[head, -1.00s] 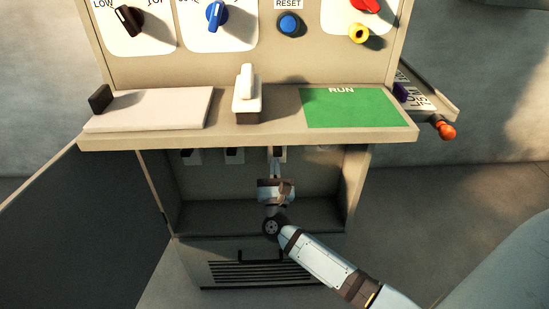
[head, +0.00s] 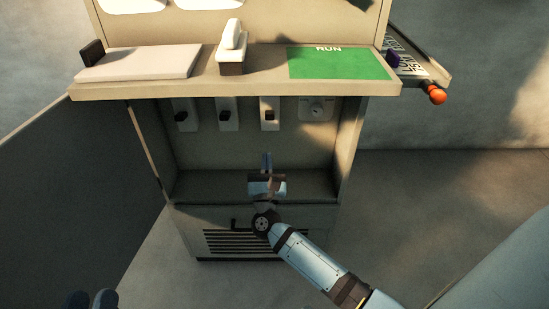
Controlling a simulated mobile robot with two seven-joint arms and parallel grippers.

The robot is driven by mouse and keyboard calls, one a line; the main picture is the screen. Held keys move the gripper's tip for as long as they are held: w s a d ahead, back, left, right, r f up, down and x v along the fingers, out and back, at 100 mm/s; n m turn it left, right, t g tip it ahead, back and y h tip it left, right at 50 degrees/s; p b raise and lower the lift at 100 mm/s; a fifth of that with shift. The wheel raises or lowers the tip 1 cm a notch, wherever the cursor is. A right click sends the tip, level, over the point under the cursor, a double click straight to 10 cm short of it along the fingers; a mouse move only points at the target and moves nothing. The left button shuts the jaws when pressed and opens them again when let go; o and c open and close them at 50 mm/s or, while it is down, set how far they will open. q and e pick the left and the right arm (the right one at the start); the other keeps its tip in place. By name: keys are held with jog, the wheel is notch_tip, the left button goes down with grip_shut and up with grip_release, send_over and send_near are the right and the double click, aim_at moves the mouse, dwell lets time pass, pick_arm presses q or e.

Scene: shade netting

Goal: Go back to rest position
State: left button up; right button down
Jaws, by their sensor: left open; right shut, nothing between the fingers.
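My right gripper (head: 267,160) is in front of the open lower compartment of the cabinet (head: 255,150), below the row of switches. Its fingers are together with nothing between them, and it looks apart from the switches. My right arm reaches up to it from the lower right. My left gripper (head: 90,299) shows only its dark fingertips at the bottom left edge. They are spread apart and empty; the rest of it is out of view.
Switches with dark levers (head: 225,116) and a round fitting (head: 316,110) line the compartment's back. Its open door (head: 80,190) stands at left. Above, a ledge (head: 240,87) juts out with a green RUN panel (head: 340,64). An orange knob (head: 437,95) sticks out at right. Floor is clear at right.

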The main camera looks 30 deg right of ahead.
pick_arm(q)
jog(key=shift+s+d+f+g, duration=0.15)
jog(key=shift+s+f+g, duration=0.2)
jog(key=shift+f, duration=0.2)
pick_arm(e)
jog(key=shift+s+a+f, duration=0.3)
jog(key=shift+s+a, duration=0.05)
jog(key=shift+s, duration=0.15)
